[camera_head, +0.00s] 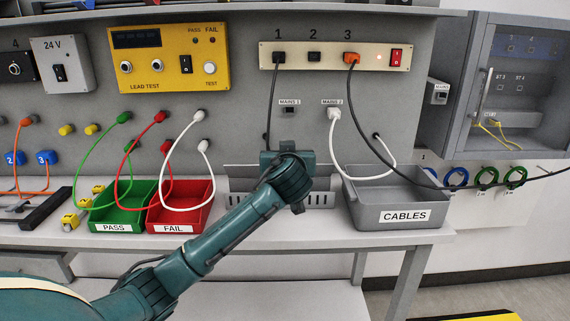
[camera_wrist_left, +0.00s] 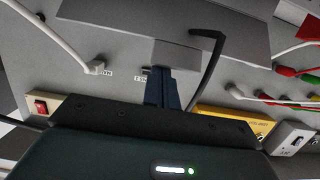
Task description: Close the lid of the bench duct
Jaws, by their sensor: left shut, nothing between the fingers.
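The bench duct (camera_head: 322,199) is a light grey slotted channel on the bench between the red bin and the CABLES bin. Its lid (camera_head: 240,172) stands raised along the back as a grey plate, so the duct is open. My left gripper (camera_head: 284,161) is over the duct's middle and hides part of the lid and channel; its fingertips are hidden in the head view. In the left wrist view the fingers (camera_wrist_left: 161,86) are shut and empty, close below a dark grey plate (camera_wrist_left: 165,22) that looks like the lid. I cannot tell whether they touch. My right gripper is not in view.
A grey CABLES bin (camera_head: 370,216) stands right of the duct, red (camera_head: 187,218) and green (camera_head: 125,216) bins left. A black cable (camera_head: 271,100) hangs from socket 1 behind the duct. White and dark cables run above the CABLES bin.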

